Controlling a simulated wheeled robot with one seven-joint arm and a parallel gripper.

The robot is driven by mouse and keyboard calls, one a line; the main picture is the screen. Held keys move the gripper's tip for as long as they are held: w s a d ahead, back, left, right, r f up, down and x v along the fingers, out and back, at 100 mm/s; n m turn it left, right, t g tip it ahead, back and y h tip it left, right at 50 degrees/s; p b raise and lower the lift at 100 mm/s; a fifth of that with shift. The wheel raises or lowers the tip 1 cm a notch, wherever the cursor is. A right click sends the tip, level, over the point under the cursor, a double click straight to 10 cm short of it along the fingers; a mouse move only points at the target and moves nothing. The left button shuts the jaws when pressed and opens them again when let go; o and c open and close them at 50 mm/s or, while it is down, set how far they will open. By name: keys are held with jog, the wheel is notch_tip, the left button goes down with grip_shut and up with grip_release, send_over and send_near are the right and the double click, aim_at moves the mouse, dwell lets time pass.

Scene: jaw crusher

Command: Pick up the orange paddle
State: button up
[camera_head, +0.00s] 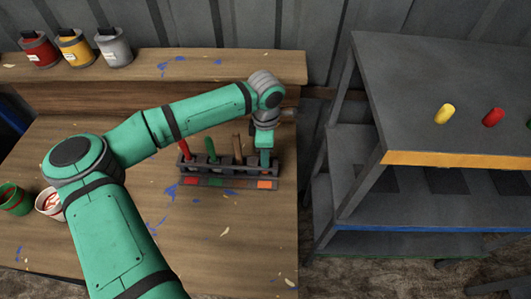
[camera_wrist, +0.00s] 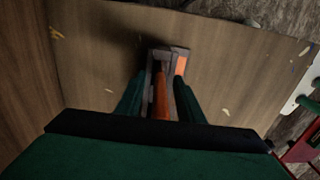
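The orange paddle (camera_wrist: 161,98) shows in the wrist view as an upright orange handle between my two fingers. My gripper (camera_wrist: 160,92) is open around it, with a narrow gap on either side. In the head view my gripper (camera_head: 265,158) points down at the right end of a dark rack (camera_head: 228,183) and hides the orange paddle. An orange label (camera_head: 264,184) marks that slot. The rack also holds a red paddle (camera_head: 184,150), a green paddle (camera_head: 211,150) and a brown paddle (camera_head: 237,150).
The rack stands on a wooden workbench (camera_head: 225,245) with blue paint marks. Green (camera_head: 13,200) and white (camera_head: 47,203) cups stand at its left. Red, yellow and grey containers stand on the back ledge (camera_head: 200,68). A grey shelf unit (camera_head: 440,75) is at right.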

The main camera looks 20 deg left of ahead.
grip_shut()
notch_tip(320, 180, up, 10)
jog(key=shift+f, duration=0.1)
dwell(0.6)
